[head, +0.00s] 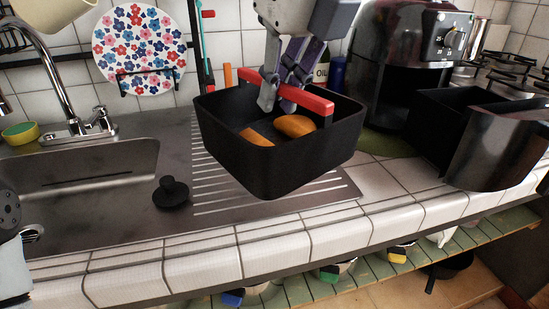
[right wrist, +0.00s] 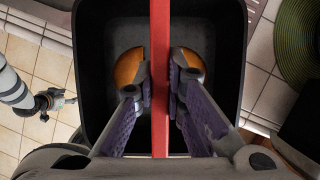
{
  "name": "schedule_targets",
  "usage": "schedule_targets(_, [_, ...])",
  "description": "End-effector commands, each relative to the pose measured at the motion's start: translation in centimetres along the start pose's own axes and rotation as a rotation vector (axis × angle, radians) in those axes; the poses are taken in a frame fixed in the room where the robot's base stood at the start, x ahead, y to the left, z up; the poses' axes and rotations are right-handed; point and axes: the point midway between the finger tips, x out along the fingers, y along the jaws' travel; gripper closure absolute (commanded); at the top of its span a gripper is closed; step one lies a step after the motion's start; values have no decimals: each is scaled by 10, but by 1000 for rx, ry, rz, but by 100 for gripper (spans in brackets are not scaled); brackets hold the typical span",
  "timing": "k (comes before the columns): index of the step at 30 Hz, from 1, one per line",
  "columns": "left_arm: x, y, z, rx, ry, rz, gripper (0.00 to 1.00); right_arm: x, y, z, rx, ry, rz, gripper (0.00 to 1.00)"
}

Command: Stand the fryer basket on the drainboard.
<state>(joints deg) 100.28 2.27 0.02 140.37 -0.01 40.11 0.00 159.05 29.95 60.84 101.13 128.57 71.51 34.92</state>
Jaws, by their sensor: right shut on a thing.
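The black, square fryer basket (head: 300,165) has a red handle bar (head: 310,105) across its top and orange food pieces (head: 295,125) inside. My right gripper (head: 278,100) is shut on the handle from above. In the right wrist view, the red handle (right wrist: 160,60) runs between the fingers, over the basket's dark inside (right wrist: 205,30). The basket looks roughly level and appears held above the ridged metal drainboard (head: 225,200), hiding much of it. Part of what seems my left gripper (head: 10,215) shows at the left edge; its jaws are unclear.
The sink (head: 90,185) lies left of the drainboard, with a black plug (head: 172,192) between. A flowered plate (head: 138,45) stands behind. The air fryer (head: 405,60) and its open drawer (head: 500,140) are on the right. The tiled counter edge (head: 210,262) runs along the front.

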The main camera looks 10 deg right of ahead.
Motion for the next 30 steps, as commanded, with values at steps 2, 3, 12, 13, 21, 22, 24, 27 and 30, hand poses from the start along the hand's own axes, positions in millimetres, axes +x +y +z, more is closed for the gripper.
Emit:
schedule_targets(2, [0, 0, 0, -1, 0, 0, 50, 5, -5, 3, 2, -1, 0, 100])
schedule_targets(3, [0, 0, 0, -1, 0, 0, 50, 9, -9, 5, 2, 1, 0, 100])
schedule_targets(12, [1, 0, 1, -1, -4, 0, 50, 52, -54, 35, 4, 1, 1, 100])
schedule_targets(13, [1, 0, 1, -1, -4, 0, 50, 57, -59, 39, 4, 2, 1, 100])
schedule_targets(21, [2, 0, 1, -1, -6, 0, 50, 110, -90, 48, 1, 0, -1, 100])
schedule_targets(22, [2, 0, 2, -1, -6, 0, 50, 113, -91, 49, 0, 0, -1, 100])
schedule_targets(24, [2, 0, 2, -1, -7, 0, 50, 120, -94, 50, -1, -1, -1, 100])
schedule_targets(27, [2, 0, 1, -1, -6, 0, 50, 134, -100, 49, -1, 1, -2, 100])
schedule_targets(30, [0, 0, 0, 0, 0, 0, 50, 148, -99, 43, -2, -1, -2, 100])
